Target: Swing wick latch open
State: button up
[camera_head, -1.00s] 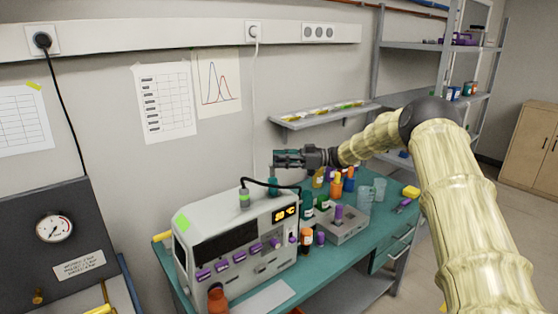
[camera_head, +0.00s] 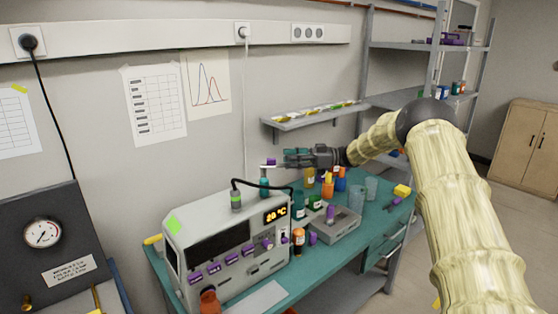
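The particle classifier (camera_head: 222,228) is a white box with a dark panel, a lit orange display and purple controls, on the teal bench. A teal upright piece (camera_head: 264,183) stands behind it, with a purple and white piece (camera_head: 268,162) at its top. I cannot tell for sure which part is the wick latch. My gripper (camera_head: 287,158) points left, just right of the purple and white piece, with a small gap showing in the picture. No object shows in it. Its fingers are too small to tell whether they are open.
A wall shelf (camera_head: 318,116) with small items hangs above. An orange bottle (camera_head: 209,302) stands in front.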

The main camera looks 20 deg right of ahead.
jog(key=shift+v, duration=2.5)
